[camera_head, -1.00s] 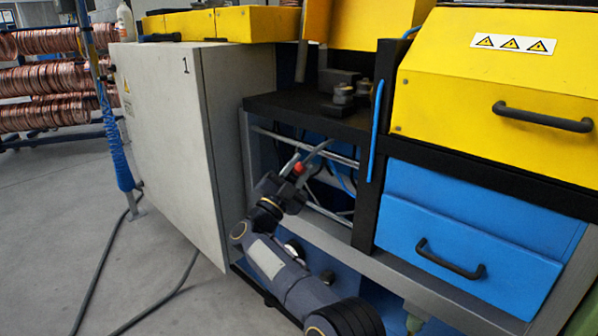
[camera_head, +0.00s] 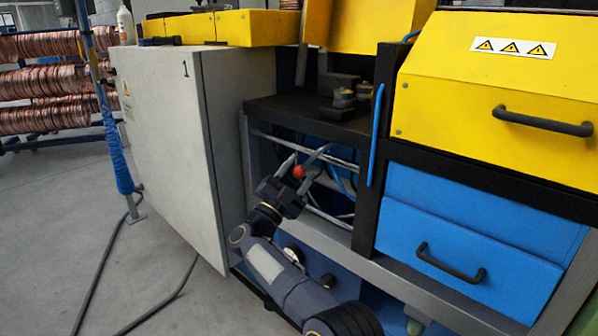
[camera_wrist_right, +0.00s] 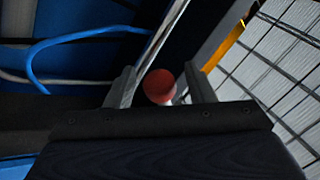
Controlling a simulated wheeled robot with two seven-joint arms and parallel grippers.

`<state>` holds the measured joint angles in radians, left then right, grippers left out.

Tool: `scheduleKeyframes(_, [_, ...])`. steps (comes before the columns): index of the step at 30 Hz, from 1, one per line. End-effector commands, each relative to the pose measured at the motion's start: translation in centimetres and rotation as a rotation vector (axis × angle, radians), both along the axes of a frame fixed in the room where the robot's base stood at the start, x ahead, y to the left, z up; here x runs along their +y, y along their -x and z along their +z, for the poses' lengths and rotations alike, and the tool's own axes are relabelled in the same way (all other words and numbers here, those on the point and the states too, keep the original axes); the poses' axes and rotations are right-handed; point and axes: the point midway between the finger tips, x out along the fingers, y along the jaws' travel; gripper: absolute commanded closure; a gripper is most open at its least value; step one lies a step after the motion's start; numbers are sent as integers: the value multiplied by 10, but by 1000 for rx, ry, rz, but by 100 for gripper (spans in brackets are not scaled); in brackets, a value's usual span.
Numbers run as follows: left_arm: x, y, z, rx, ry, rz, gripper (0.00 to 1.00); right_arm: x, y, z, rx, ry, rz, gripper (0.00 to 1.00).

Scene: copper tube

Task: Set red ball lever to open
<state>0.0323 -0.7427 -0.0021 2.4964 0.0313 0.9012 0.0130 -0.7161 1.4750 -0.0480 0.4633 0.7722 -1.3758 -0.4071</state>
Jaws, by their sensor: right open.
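The red ball (camera_head: 299,171) of the lever shows in the head view inside the open bay under the black shelf. It also shows in the right wrist view (camera_wrist_right: 160,86), between the two fingers. My right gripper (camera_head: 304,160) is open, with one finger on each side of the ball. In the right wrist view a gap shows on both sides of the ball, and the right gripper (camera_wrist_right: 162,86) looks apart from it. The lever's rod is mostly hidden behind the ball and gripper. My left gripper is not in view.
A grey cabinet (camera_head: 165,140) stands left of the bay. The black shelf (camera_head: 300,110) lies above my gripper, and a black post (camera_head: 366,215) stands to its right. Blue cables (camera_wrist_right: 70,38) and metal rods run inside the bay. A blue drawer (camera_head: 480,225) is further right.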

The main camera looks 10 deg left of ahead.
Motion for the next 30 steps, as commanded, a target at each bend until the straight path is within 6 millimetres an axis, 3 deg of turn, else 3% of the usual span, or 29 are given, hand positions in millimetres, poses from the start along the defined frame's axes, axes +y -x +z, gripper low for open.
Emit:
scheduleKeyframes(13, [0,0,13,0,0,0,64,28,50,-32,0,1,1,51])
scheduleKeyframes(30, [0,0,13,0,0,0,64,31,56,-37,-1,0,1,51])
